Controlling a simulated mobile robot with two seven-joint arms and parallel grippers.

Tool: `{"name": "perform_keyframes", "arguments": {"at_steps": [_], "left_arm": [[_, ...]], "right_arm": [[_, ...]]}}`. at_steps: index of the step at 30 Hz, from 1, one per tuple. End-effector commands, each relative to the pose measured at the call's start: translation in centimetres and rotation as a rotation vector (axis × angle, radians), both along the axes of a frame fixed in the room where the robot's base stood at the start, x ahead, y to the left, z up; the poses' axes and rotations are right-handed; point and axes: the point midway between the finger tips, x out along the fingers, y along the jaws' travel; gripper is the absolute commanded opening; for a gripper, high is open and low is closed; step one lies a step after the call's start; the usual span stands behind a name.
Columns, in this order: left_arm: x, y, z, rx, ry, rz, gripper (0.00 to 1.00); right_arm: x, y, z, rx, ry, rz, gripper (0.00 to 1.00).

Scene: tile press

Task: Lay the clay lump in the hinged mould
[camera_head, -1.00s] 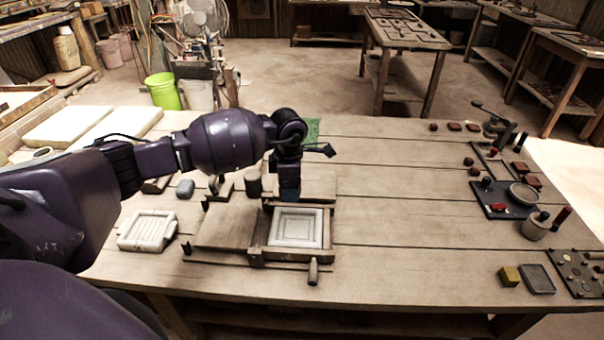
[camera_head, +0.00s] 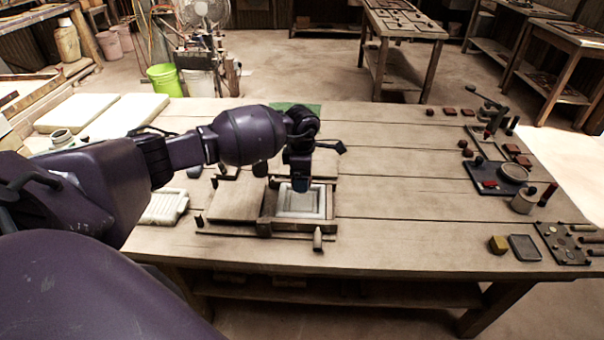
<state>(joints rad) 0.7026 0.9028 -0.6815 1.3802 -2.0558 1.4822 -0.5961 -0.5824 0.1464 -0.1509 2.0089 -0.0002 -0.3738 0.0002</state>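The hinged mould lies on the workbench with its wooden lid (camera_head: 236,204) folded open to the left. Its pale square cavity (camera_head: 301,204) faces up inside a wooden frame, and a handle (camera_head: 318,239) sticks out at the front. My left gripper (camera_head: 301,187) points down at the back part of the cavity. Its fingers are small and dark, so I cannot tell whether they are open or hold anything. A small grey lump (camera_head: 194,172) lies behind and left of the mould, by my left arm; I cannot tell whether it is the clay. My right gripper is not in view.
A white ribbed tray (camera_head: 164,207) lies left of the mould, partly behind my arm. Pale slabs (camera_head: 137,113) lie at the back left. A dark plate with a dish (camera_head: 513,173), a yellow block (camera_head: 498,244) and tools stand at the right. The bench middle is clear.

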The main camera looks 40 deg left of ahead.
Motion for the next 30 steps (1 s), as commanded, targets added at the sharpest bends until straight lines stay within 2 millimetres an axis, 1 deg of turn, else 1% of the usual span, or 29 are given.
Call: {"name": "perform_keyframes", "arguments": {"at_steps": [1, 6, 13, 18, 23, 30], "left_arm": [[0.0, 0.0, -0.7, 0.000, 0.002, 0.000, 0.44], [0.0, 0.0, -2.4, -0.001, 0.003, 0.000, 0.44], [-0.1, 0.0, -4.6, 0.000, 0.005, 0.001, 0.44], [0.0, 0.0, -6.0, 0.001, 0.003, 0.001, 0.44], [0.0, 0.0, -6.6, 0.000, 0.001, 0.001, 0.44], [0.0, 0.0, -6.6, 0.001, -0.001, 0.001, 0.44]], "right_arm": [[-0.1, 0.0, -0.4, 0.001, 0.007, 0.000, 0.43], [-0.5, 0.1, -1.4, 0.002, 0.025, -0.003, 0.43], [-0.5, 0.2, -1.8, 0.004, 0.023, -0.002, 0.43], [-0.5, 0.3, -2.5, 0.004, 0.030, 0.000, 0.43], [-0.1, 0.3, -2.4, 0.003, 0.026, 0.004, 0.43], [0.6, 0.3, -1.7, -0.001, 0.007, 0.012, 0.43]]}}
